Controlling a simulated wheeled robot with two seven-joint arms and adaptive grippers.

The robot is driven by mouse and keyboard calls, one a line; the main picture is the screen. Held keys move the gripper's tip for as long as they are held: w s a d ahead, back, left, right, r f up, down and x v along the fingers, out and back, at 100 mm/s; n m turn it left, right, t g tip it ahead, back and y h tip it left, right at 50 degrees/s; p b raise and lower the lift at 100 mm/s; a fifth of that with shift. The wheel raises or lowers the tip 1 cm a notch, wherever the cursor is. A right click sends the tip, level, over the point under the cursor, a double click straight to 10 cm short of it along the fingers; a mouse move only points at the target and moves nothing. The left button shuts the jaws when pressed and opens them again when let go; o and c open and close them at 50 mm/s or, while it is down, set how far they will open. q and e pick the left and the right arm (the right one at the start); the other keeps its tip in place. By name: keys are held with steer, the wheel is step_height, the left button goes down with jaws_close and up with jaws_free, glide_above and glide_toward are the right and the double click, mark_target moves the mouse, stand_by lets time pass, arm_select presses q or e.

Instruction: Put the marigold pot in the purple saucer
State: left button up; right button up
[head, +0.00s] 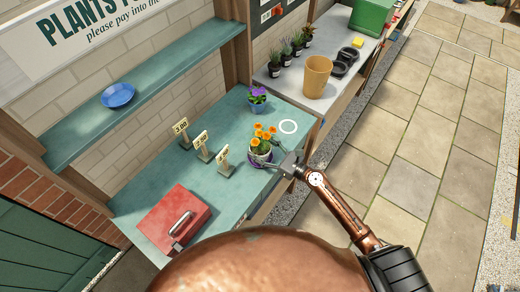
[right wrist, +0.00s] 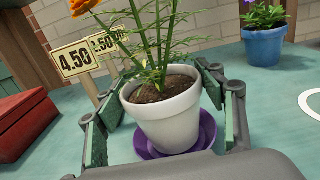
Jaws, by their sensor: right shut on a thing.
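The marigold pot (head: 260,157) is a white pot with orange flowers, on the green counter. My right gripper (head: 273,154) reaches it from the right and is shut on it. In the right wrist view the white pot (right wrist: 166,118) sits between the green finger pads, leaning slightly in the picture. The purple saucer (right wrist: 207,140) is directly under the pot, its rim showing around the pot's base; a little of the saucer also shows in the head view (head: 249,162). I cannot tell whether the pot's base touches the saucer. My left gripper is not in view.
A blue pot with purple flowers (head: 257,100) and a white ring (head: 288,127) are behind the marigold. Price signs (head: 203,145) stand to the left, with a red cash box (head: 174,221) nearer. A blue plate (head: 117,95) is on the shelf. A tan pot (head: 317,77) stands farther back.

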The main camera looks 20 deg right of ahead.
steer(key=shift+r, duration=0.1)
steer(key=shift+f, duration=0.4)
steer(key=o, duration=1.6)
steer(key=shift+c, duration=0.2)
steer(key=shift+r, duration=0.1)
steer(key=shift+r, duration=0.25)
steer(key=b+v, duration=0.2)
steer(key=v, duration=1)
